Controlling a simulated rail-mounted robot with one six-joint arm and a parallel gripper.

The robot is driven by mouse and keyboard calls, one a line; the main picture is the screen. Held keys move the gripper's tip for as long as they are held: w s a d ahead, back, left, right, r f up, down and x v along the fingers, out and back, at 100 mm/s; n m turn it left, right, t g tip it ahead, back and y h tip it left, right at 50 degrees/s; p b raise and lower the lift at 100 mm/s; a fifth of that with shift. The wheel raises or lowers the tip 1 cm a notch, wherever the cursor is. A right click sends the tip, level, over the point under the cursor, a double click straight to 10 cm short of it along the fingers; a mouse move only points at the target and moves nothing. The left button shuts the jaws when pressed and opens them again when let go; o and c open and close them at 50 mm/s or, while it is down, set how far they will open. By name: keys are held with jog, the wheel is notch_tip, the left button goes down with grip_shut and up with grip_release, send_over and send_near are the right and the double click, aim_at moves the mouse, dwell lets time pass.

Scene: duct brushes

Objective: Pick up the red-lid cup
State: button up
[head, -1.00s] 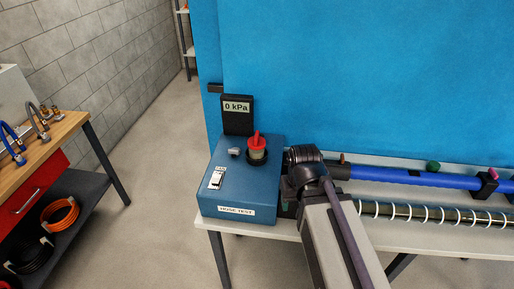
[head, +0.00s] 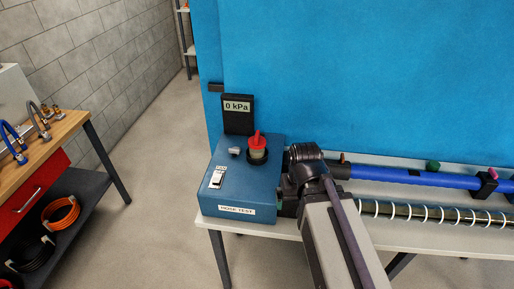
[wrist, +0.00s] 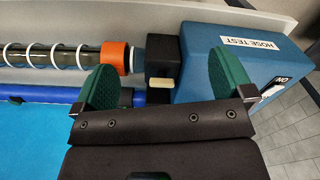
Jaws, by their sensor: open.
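My gripper is hidden behind my arm in the head view, to the right of the box. In the wrist view my gripper (wrist: 166,85) is open, with two green finger pads spread apart and nothing held between them. The box (wrist: 235,60) shows there at the right, partly behind the right finger. The cup is not in the wrist view.
A gauge reading 0 kPa (head: 238,115) stands behind the cup. A blue tube (head: 415,178) and a clear ringed tube (head: 430,212) lie along the table to the right. An orange collar (wrist: 115,57) is near the left finger. A blue panel (head: 370,80) stands behind.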

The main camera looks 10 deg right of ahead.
jog(key=w+r+n+y+p, duration=0.1)
jog(key=w+r+p, duration=0.45)
jog(key=w, duration=0.55)
jog(key=n+t+y, duration=0.1)
jog(key=n+y, duration=0.2)
jog(key=n, duration=1.1)
send_near(258, 134)
notch_tip(258, 134, down, 2)
jog(key=b+x, duration=0.4)
jog(key=x, duration=0.2)
jog(key=shift+a, duration=0.15)
jog(key=shift+w+a+f+b, duration=0.15)
jog(key=shift+a+b, duration=0.1)
jog(key=shift+b, duration=0.15)
jog(key=b+x, duration=0.5)
jog(key=shift+d+f, duration=0.1)
jog(key=shift+f, duration=0.05)
jog(key=shift+r+p, duration=0.25)
jog(key=shift+p, duration=0.05)
jog(key=shift+c, duration=0.2)
jog(key=c, duration=1)
